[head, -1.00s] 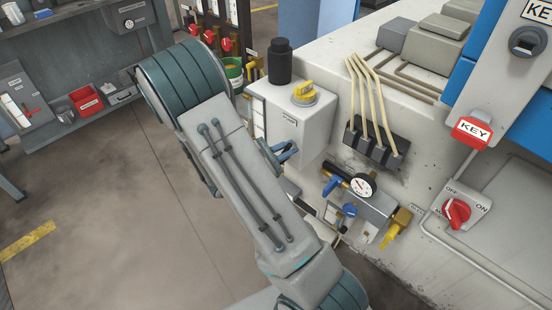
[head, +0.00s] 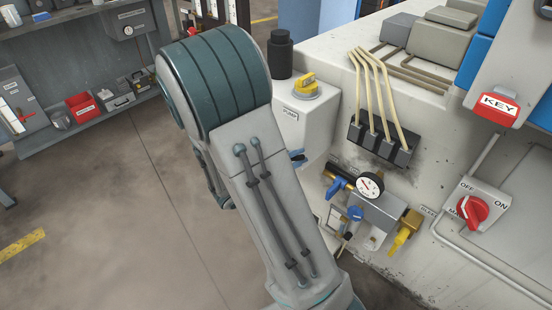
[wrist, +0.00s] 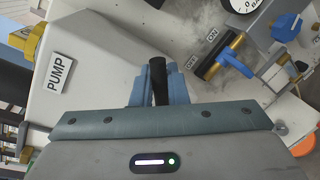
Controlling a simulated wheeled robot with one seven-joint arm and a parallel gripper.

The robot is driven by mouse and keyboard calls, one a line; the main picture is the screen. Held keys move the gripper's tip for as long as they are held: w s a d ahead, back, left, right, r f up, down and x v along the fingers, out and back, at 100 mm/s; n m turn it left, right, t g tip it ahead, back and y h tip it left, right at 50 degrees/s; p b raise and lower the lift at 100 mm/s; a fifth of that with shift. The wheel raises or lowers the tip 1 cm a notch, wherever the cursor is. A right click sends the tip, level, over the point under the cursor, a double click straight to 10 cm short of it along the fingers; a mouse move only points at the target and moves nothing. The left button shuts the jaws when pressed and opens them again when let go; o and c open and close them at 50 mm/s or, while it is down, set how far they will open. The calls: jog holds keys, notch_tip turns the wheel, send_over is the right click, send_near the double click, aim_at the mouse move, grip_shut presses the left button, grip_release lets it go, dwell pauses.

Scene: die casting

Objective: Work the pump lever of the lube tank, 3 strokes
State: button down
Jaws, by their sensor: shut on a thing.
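The lube tank (head: 302,130) is a pale box with a yellow cap and a PUMP label, mounted on the side of the machine. In the wrist view the tank (wrist: 110,75) fills the left side. The black pump lever (wrist: 159,82) stands between the blue fingers of my gripper (wrist: 154,85), which is shut on it. In the head view my arm covers most of the gripper; only a bit of blue finger shows beside the tank. The lever's pivot is hidden.
Right of the tank are a pressure gauge (head: 369,185), a blue-handled valve (head: 337,187) and a yellow valve (head: 404,236). A red OFF/ON switch (head: 471,210) is further right. A black cylinder (head: 280,54) stands behind the tank. Open floor lies at the left.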

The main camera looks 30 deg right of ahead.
dwell(0.3)
jog(key=shift+w+r+p, duration=0.1)
jog(key=shift+r+p, duration=0.15)
jog(key=shift+p, duration=0.3)
jog(key=shift+w+a+r+n+p, duration=0.1)
jog(key=shift+w+r+n+p, duration=0.1)
jog(key=shift+r+n+p, duration=0.4)
jog(key=n+p, duration=0.1)
jog(key=p, duration=0.1)
jog(key=w+p, duration=0.1)
jog(key=p, duration=0.1)
jog(key=shift+w+a+r+n, duration=0.2)
jog(key=shift+a+r+n, duration=0.1)
jog(key=shift+n, duration=0.1)
jog(key=shift+w+a+r+n+g+h+p, duration=0.1)
jog(key=shift+w+n+g+h+p, duration=0.25)
jog(key=shift+n+p, duration=0.25)
jog(key=shift+w, duration=0.1)
